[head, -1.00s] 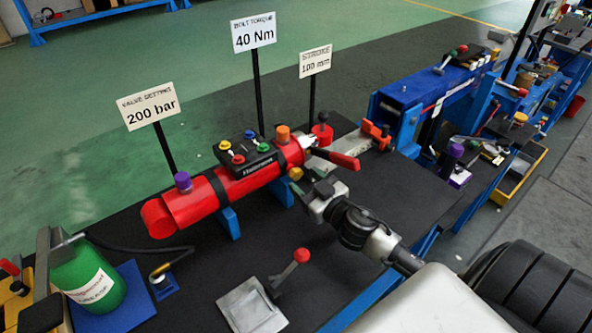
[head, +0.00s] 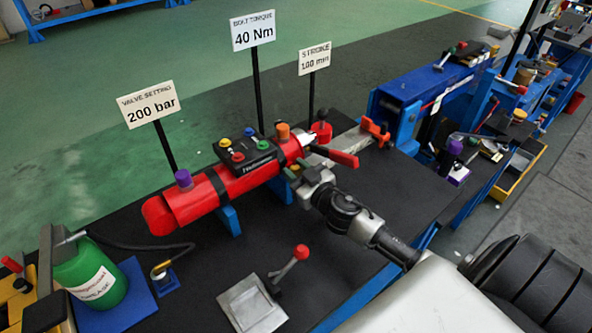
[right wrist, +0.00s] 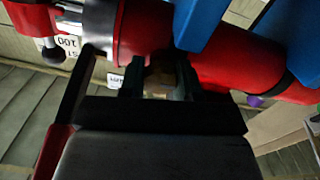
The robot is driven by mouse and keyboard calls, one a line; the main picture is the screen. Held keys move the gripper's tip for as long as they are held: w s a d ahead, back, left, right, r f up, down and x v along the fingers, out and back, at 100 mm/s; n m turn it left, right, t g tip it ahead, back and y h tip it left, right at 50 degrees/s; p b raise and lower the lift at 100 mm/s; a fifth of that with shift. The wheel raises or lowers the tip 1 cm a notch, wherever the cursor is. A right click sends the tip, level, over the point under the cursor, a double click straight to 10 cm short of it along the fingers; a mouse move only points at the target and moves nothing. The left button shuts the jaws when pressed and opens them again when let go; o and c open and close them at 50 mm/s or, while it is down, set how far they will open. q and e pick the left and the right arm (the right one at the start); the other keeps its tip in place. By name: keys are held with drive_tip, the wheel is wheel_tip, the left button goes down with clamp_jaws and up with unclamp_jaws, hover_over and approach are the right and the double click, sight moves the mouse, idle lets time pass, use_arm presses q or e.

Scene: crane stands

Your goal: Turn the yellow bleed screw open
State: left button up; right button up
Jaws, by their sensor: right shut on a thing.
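The red hydraulic cylinder (head: 243,182) lies across the bench on blue supports. My right gripper (head: 292,175) is at the near side of the cylinder's right end, below the orange cap (head: 283,131). The bleed screw is mostly hidden by the fingers in the head view. In the right wrist view my gripper (right wrist: 160,82) is shut on a dim tan-yellow piece, the bleed screw (right wrist: 161,76), close against the cylinder (right wrist: 146,28). How far it is turned cannot be seen. My left gripper is not in view.
A black block with several coloured knobs (head: 246,155) sits on the cylinder. A red-knobbed lever (head: 301,253) stands on a plate (head: 252,305) in front. A green canister (head: 92,275) is at the left. Signs on posts, including 40 Nm (head: 253,31), stand behind.

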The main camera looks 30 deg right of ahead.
drive_tip(key=shift+n, duration=2.4)
drive_tip(key=o, duration=0.9)
drive_tip(key=shift+o, duration=0.2)
drive_tip(key=shift+s, duration=0.1)
drive_tip(key=shift+a+f, duration=0.1)
drive_tip(key=shift+f, duration=0.05)
